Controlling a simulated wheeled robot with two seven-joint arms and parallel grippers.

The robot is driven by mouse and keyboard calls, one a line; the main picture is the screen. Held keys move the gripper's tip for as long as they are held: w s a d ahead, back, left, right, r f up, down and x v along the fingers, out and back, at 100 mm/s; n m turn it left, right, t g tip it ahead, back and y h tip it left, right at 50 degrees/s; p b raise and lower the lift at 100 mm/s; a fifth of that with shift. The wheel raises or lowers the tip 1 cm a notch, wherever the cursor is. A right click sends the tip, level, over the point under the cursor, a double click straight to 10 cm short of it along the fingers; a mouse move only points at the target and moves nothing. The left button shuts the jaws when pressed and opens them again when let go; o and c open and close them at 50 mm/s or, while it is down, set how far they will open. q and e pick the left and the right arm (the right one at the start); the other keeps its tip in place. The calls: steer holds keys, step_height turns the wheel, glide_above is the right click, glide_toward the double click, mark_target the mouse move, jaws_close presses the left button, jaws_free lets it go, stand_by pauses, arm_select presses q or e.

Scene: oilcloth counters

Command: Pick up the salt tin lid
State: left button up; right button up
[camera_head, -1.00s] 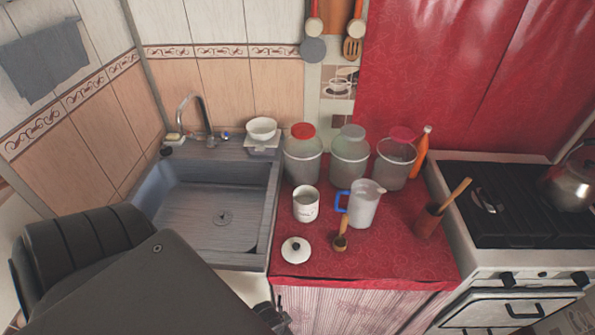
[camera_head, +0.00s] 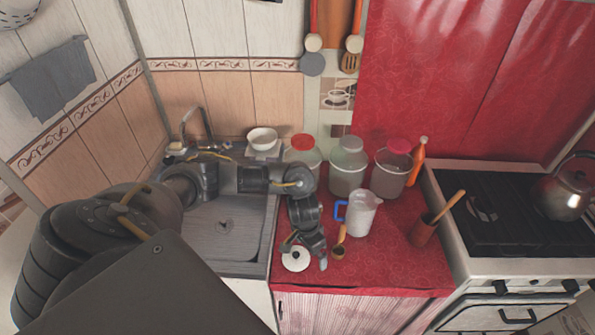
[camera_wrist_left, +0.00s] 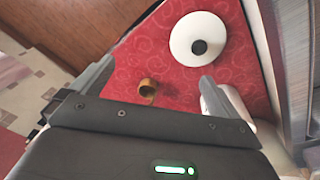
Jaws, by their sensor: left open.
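The salt tin lid (camera_head: 294,261) is a round white disc with a dark knob, lying flat on the red oilcloth near the counter's front edge. In the left wrist view the lid (camera_wrist_left: 183,38) lies at the top, knob up, with nothing holding it. My left gripper (camera_head: 306,251) is open and empty, its fingers just above and beside the lid, one at its back edge and one to its right. I cannot tell whether they touch it. The white tin seen earlier behind the lid is hidden by my left arm. My right gripper is not in view.
A wooden scoop (camera_head: 339,249) lies right of the lid, close to my fingers. A white jug with a blue handle (camera_head: 359,214) stands behind it. Jars (camera_head: 347,172) line the back. The sink (camera_head: 222,240) is left, the stove (camera_head: 500,212) right. The front right oilcloth is clear.

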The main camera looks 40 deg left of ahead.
arm_select(q)
step_height(320, 180, up, 2)
steer(key=n+y, duration=0.1)
glide_above(296, 253)
steer(key=shift+g, duration=0.3)
steer(key=f, duration=0.4)
steer(key=shift+s+d+f+b, duration=0.1)
steer(key=shift+d+f+b, duration=0.15)
steer(key=shift+f+b, duration=0.15)
steer(key=shift+a+f, duration=0.15)
steer(key=shift+f, duration=2.85)
steer(key=c, duration=0.9)
steer(key=shift+r+p, duration=0.15)
steer(key=shift+p, duration=0.15)
